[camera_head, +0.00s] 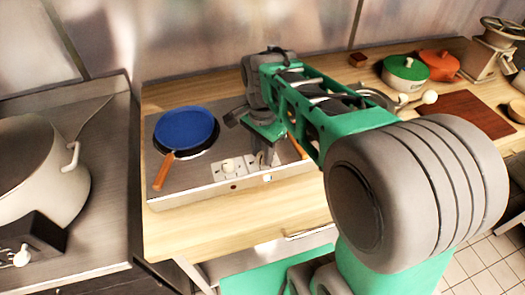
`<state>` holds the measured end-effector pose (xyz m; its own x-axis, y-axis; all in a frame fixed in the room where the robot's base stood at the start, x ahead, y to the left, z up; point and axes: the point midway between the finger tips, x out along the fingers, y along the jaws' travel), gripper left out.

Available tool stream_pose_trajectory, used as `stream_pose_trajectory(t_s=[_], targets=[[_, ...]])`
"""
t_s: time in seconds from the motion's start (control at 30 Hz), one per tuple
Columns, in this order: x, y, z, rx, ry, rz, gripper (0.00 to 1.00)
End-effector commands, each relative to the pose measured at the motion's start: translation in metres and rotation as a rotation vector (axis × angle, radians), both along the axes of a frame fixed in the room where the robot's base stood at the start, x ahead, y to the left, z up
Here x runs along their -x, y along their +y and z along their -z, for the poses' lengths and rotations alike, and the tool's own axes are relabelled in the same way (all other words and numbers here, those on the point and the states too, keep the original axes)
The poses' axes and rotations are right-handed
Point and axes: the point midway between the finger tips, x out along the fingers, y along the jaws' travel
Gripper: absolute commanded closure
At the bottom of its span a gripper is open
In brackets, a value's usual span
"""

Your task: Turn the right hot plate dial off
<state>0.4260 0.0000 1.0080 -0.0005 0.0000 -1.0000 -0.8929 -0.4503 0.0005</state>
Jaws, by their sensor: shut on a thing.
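The steel hot plate (205,190) sits on the wooden counter with a pale control panel (232,168) at its front. The left dial (229,166) shows on that panel. My gripper (265,158) reaches down from above at the panel's right end and is shut on the right dial. The dial is mostly hidden by the fingers, so its setting cannot be read. A blue pan (187,128) with an orange handle rests on the left plate. My arm hides most of the right plate.
An orange handle (298,147) shows just right of my gripper. A large pale pot (40,165) stands on the stove at left. A green-lidded pot (405,72), an orange pot (439,64) and a brown board (466,115) are at right. Bare counter lies before the hot plate.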

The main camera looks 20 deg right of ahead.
Motion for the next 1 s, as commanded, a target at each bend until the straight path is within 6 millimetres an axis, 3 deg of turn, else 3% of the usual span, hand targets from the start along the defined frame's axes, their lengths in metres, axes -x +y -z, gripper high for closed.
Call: stream_pose_trajectory(t_s=[0.6, 1.0], targets=[[-0.0008, -0.0003, -0.0011, 0.000, -0.003, 0.575, 1.00], [-0.0008, -0.0003, -0.0013, 0.000, -0.004, 0.818, 1.00]])
